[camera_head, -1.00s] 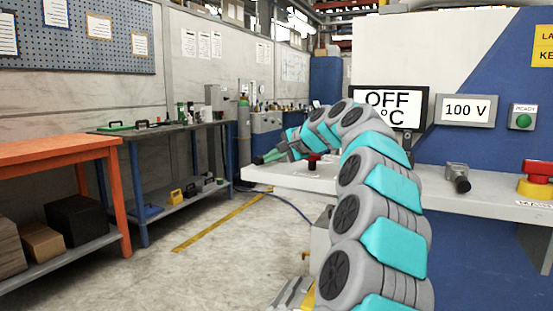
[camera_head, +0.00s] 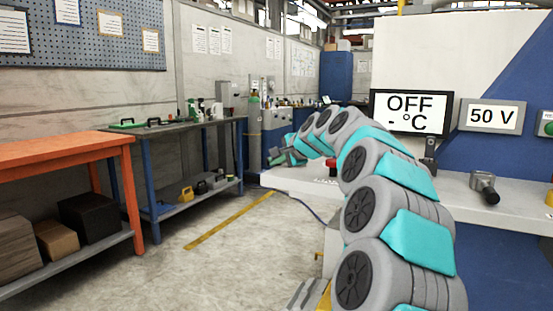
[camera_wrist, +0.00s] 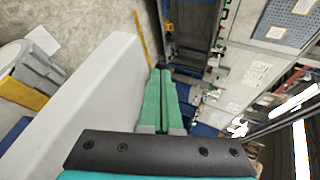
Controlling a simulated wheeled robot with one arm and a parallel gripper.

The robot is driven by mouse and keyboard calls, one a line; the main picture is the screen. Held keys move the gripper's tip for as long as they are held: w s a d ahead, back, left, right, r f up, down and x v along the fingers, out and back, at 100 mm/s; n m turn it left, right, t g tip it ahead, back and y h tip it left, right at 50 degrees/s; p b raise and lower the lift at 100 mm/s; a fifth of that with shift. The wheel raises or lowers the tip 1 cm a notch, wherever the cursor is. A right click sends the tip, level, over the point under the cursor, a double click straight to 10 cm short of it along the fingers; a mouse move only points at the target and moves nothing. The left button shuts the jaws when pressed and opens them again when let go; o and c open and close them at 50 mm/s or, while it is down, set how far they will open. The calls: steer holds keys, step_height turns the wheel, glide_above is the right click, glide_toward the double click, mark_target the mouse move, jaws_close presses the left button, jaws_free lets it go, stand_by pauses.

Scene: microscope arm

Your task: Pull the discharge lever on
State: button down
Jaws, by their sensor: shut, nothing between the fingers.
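A small grey lever with a black handle (camera_head: 487,190) sits on the light grey bench, below the voltage display (camera_head: 492,116); no label on it is readable, so I cannot tell if it is the discharge lever. The display reads 50 V. My gripper (camera_head: 274,157) is far left of this lever, beyond the bench's left end, with my arm curving between. In the wrist view my gripper's green fingers (camera_wrist: 160,74) lie together, shut and empty. The lever is not recognisable in the wrist view.
A screen (camera_head: 410,113) reads OFF above the bench (camera_head: 515,212). A red knob (camera_head: 331,165) stands at the bench's left end, close to my arm. A green button (camera_head: 547,128) is cut off at the right edge. An orange table (camera_head: 60,150) stands left; floor between is clear.

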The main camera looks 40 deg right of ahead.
steer(key=shift+w, duration=0.2)
stand_by(0.6)
